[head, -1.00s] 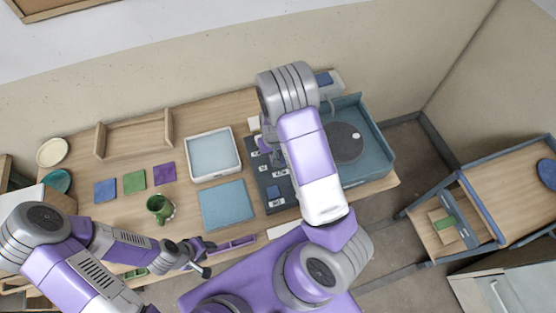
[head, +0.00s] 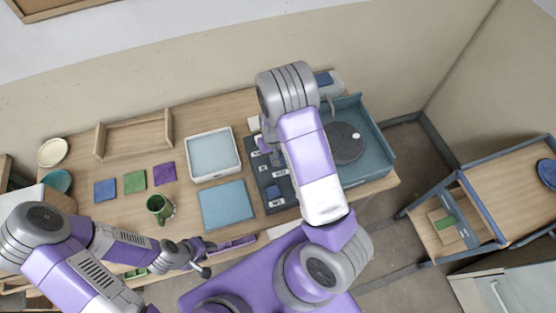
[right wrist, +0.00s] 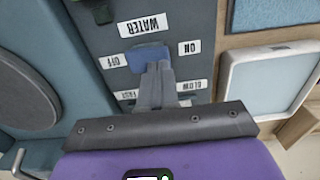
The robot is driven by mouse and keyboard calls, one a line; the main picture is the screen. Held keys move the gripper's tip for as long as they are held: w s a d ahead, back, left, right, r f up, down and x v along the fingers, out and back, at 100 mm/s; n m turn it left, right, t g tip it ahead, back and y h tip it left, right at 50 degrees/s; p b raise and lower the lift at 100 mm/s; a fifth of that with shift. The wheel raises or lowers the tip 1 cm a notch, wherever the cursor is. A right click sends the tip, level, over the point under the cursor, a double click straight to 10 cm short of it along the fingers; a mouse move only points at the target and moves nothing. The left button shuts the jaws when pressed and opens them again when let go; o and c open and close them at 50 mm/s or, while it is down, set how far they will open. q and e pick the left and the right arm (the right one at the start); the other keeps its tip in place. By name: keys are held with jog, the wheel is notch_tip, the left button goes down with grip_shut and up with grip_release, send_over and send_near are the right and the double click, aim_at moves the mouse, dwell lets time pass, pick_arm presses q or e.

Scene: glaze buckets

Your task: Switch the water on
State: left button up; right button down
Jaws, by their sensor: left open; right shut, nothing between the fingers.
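The water switch (right wrist: 147,54) is a blue piece on a dark grey panel, below an upside-down WATER label (right wrist: 144,25) in the right wrist view. An OFF label (right wrist: 113,62) is on its left and an ON label (right wrist: 189,47) on its right. My right gripper (right wrist: 160,68) is shut and empty, its tips over the switch's lower edge. I cannot tell whether they touch. My left gripper (head: 206,258) is open at the table's front edge.
Right of the panel is a blue basin (head: 378,150) with a dark wheel disc (head: 345,143). To its left are a white-rimmed tray (head: 190,155), a blue mat (head: 228,205) and a green mug (head: 160,207). A cart (head: 510,175) stands at the far right.

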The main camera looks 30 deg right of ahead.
jog(key=shift+f+b, duration=0.8)
jog(key=shift+f, duration=0.2)
dwell(0.3)
jog(key=shift+r+p, duration=2.85)
jog(key=shift+r, duration=0.75)
jog(key=shift+f, duration=0.1)
jog(key=shift+s, duration=0.1)
